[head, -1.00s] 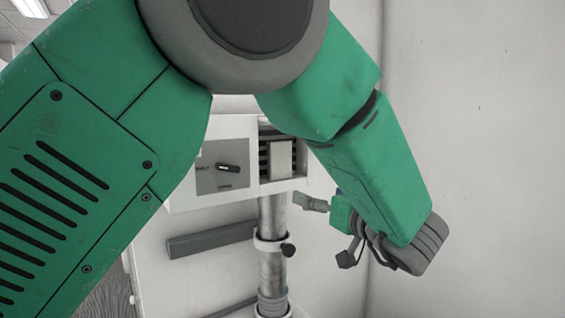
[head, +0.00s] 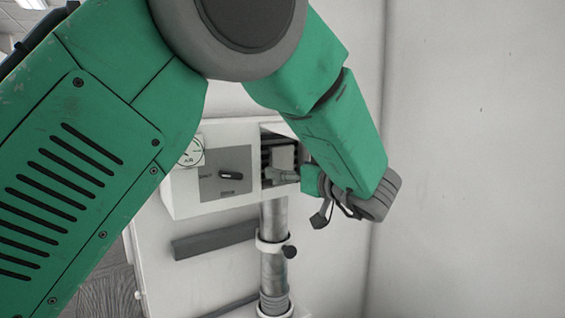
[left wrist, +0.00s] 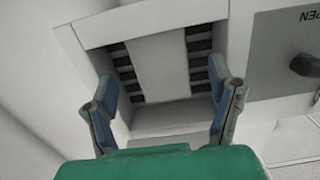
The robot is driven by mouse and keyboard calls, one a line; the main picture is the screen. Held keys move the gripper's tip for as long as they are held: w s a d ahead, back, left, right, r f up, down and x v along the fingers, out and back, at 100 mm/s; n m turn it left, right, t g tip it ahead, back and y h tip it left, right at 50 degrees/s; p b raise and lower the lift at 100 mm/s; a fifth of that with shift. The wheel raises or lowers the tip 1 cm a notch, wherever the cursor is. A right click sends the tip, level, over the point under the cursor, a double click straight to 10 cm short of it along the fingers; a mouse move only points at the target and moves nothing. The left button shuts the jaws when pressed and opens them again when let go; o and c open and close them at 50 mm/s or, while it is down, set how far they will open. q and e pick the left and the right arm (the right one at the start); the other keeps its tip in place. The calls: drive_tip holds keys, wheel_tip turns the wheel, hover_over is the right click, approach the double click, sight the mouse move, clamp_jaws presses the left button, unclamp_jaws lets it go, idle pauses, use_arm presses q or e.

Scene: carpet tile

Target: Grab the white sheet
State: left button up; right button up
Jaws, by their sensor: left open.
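The white sheet (left wrist: 160,66) is a flat pale panel lying in a slotted recess of a white wall box, between two rows of dark slots. In the head view the sheet (head: 283,157) shows small, partly covered by my gripper. My left gripper (head: 283,177) is at the mouth of the recess, pointing left at the sheet. In the left wrist view the left gripper (left wrist: 165,105) is open, with one finger on each side of the sheet and nothing held between them. Whether the fingertips touch anything cannot be told. My right gripper is not in view.
The white box (head: 185,195) carries a dark rotary handle (head: 235,176) and a round gauge (head: 191,152). A metal pipe (head: 273,225) with a clamp and black knob runs down below it. A grey bar (head: 214,240) is on the wall at left. The wall at right is bare.

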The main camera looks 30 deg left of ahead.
sight(285, 169)
use_arm(q)
drive_tip(key=x, duration=0.2)
drive_tip(key=shift+w+a+f+p, duration=0.15)
drive_tip(key=shift+w+a+p, duration=0.15)
drive_tip(key=shift+p, duration=0.1)
drive_tip(key=shift+a, duration=0.25)
drive_tip(key=shift+s+a+f, duration=0.1)
drive_tip(key=shift+a, duration=0.1)
drive_tip(key=c, duration=0.9)
drive_tip(key=shift+d, duration=0.1)
drive_tip(key=shift+d, duration=0.15)
